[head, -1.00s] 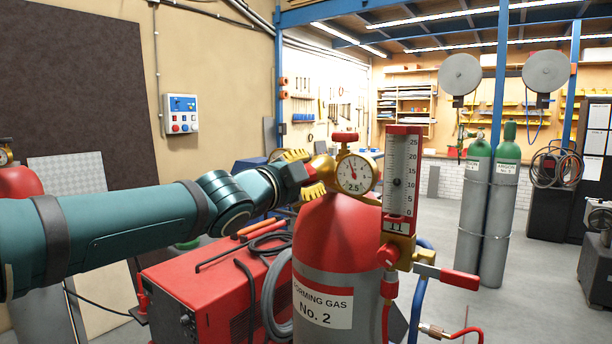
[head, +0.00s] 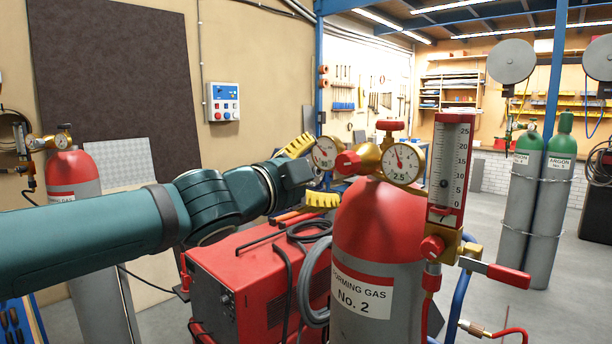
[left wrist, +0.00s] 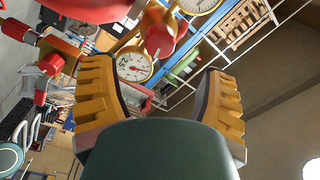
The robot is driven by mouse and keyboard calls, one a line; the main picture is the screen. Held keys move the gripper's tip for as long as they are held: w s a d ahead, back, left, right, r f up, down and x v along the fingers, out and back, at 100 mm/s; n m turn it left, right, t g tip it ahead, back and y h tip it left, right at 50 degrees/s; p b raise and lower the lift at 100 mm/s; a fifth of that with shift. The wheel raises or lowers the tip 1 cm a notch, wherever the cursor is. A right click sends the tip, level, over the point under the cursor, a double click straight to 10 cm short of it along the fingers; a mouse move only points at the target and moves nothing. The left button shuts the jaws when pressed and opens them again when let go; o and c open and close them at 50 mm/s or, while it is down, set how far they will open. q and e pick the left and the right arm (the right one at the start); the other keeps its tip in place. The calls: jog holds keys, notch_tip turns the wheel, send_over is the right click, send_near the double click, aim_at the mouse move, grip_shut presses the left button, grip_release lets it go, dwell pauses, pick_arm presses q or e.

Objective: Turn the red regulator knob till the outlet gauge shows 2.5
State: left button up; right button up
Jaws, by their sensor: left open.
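The red regulator knob (head: 348,162) sits on the brass regulator, on top of the red-shouldered Forming Gas No. 2 cylinder (head: 375,225). In the left wrist view the knob (left wrist: 160,40) lies just beyond the fingertips. A round gauge marked 2.5 (head: 403,163) is right of the knob; its needle points up and left, but its value is too small to read. A second gauge (head: 326,152) is on the left. My left gripper (head: 316,172) is open and empty, its yellow fingers left of the knob; both fingers show in the left wrist view (left wrist: 163,78). My right gripper is not visible.
A flow tube (head: 450,165) with a red frame and a lever valve (head: 495,271) stand right of the regulator. A red machine (head: 240,280) with cables is below my left arm. Another red-topped cylinder (head: 72,170) is at left. Green-topped cylinders (head: 540,190) stand farther right.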

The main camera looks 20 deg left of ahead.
pick_arm(q)
jog(key=shift+v, duration=1.4)
jog(key=w+d+f+n+g, duration=0.1)
jog(key=w+d+f+g, duration=0.1)
jog(key=f, duration=0.5)
jog(key=w+d+f+n+g, duration=0.1)
jog(key=w+d+f+n, duration=0.15)
jog(key=f, duration=0.55)
jog(key=w+d+f+n+g, duration=0.1)
jog(key=w+d+f+g, duration=0.15)
jog(key=f, duration=0.45)
notch_tip(320, 180, down, 17)
jog(key=d+n+g, duration=0.2)
jog(key=n+g, duration=0.1)
jog(key=n, duration=0.1)
jog(key=s+f+n+g, duration=0.2)
jog(key=s+f, duration=0.4)
jog(key=f, duration=0.3)
jog(key=s+d+f+n+g+y+b, duration=0.1)
jog(key=s+f+n, duration=0.3)
jog(key=f, duration=0.6)
jog(key=s+f+n+g+y, duration=0.1)
jog(key=s+f+n+g, duration=0.2)
jog(key=s+f, duration=0.6)
jog(key=shift+d+f+g+b, duration=0.25)
jog(key=shift+f+g+b, duration=0.05)
jog(key=shift+f+g, duration=0.15)
jog(key=shift+c, duration=0.2)
